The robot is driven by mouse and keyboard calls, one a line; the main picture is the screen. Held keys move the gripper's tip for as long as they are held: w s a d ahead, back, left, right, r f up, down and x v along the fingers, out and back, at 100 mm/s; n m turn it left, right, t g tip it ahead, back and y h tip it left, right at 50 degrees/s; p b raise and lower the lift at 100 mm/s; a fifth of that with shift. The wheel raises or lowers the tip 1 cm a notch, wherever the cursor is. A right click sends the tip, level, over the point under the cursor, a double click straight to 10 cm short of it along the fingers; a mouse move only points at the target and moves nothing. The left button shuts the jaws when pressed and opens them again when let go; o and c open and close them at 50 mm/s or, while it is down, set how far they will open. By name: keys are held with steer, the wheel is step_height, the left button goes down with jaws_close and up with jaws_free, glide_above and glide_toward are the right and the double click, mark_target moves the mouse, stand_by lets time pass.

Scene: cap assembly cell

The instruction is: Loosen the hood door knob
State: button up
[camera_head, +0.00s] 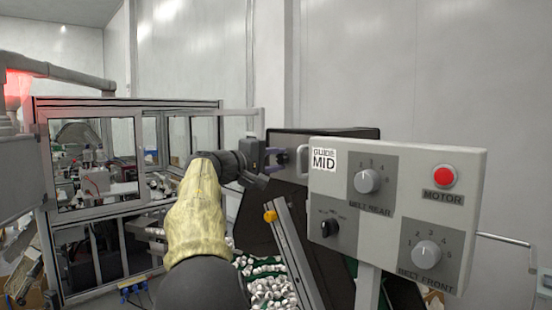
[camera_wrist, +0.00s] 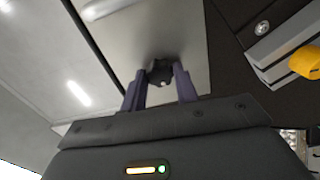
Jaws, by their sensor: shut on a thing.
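My gripper (camera_head: 283,159) is at the centre of the head view, just left of the control panel and in front of a dark sloping panel. In the wrist view, my gripper's two purple-grey fingers (camera_wrist: 160,82) are shut on a small dark knob (camera_wrist: 160,70), the hood door knob. The knob sits against a pale grey surface between the fingertips. In the head view the knob is hidden by the fingers, and its turn angle cannot be told.
The control panel (camera_head: 400,210), with dials and a red motor button (camera_head: 443,176), stands close on the right. A yellow knob (camera_head: 270,216) is on a metal rail below. White caps (camera_head: 270,290) lie beneath. A framed machine enclosure (camera_head: 130,101) stands left.

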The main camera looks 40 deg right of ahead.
steer(key=n+p, duration=0.2)
steer(key=n, duration=0.4)
steer(key=shift+r+n, duration=0.15)
steer(key=shift+n, duration=0.15)
steer(key=n+p, duration=0.2)
steer(key=n, duration=0.2)
steer(key=shift+f, duration=0.2)
steer(key=o, duration=1)
steer(key=shift+a+f, duration=0.1)
steer(key=shift+a, duration=0.45)
steer(key=a+b, duration=0.2)
steer(key=a, duration=0.3)
steer(key=s+a+b, duration=0.1)
steer(key=a+b, duration=0.1)
steer(key=a, duration=0.4)
steer(key=a+b, duration=0.2)
steer(key=a, duration=0.3)
steer(key=shift+s+a, duration=0.15)
steer(key=shift+a, duration=0.05)
